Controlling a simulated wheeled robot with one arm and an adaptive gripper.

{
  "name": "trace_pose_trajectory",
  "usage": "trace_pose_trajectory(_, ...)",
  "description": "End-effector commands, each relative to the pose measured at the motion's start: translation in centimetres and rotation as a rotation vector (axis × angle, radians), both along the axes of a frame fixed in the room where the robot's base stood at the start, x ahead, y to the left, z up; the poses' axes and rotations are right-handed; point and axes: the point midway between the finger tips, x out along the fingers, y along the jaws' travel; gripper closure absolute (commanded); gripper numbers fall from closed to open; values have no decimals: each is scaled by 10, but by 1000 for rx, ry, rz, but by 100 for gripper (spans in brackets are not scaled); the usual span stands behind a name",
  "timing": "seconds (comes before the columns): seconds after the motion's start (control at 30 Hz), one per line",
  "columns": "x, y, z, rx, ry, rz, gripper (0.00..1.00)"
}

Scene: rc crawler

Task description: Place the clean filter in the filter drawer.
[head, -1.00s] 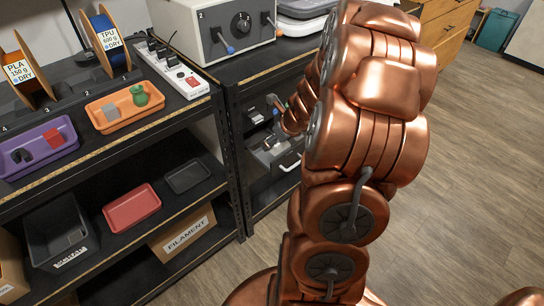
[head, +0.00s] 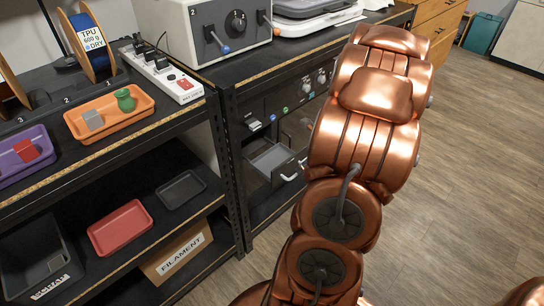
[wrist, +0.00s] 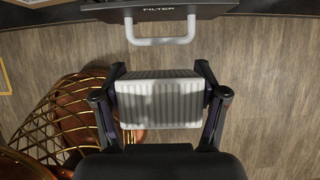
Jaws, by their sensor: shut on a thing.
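My gripper (wrist: 160,105) is shut on a white pleated filter (wrist: 160,98) in the wrist view, with one dark finger at each side. The filter looks clean. The dark front of the filter drawer (wrist: 215,8), labelled FILTER, crosses the top of that view with its pale handle (wrist: 160,40). The filter is apart from the drawer, with floor showing between them. In the head view, the filter drawer (head: 270,156) is pulled open from the dark cabinet, and its visible grey inside looks empty. My gripper and the filter are hidden behind my copper arm there.
A shelf unit at left holds an orange tray (head: 140,104), a purple tray (head: 40,166), a red tray (head: 120,228) and a FILAMENT box (head: 178,250). A grey box with levers (head: 215,30) stands on top. The wooden floor (head: 475,180) at right is clear.

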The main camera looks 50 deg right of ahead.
Motion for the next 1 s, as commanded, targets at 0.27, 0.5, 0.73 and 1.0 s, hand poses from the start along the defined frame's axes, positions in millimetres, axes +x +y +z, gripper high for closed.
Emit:
trace_pose_trajectory(0.27, 62, -2, -1, -4, 3, 4, 69)
trace_pose_trajectory(0.5, 113, -2, 0, -3, 1, 4, 69)
trace_pose_trajectory(0.73, 148, -4, 0, -3, 2, 2, 69)
trace_pose_trajectory(1.0, 160, -3, -22, 1, 1, 0, 69)
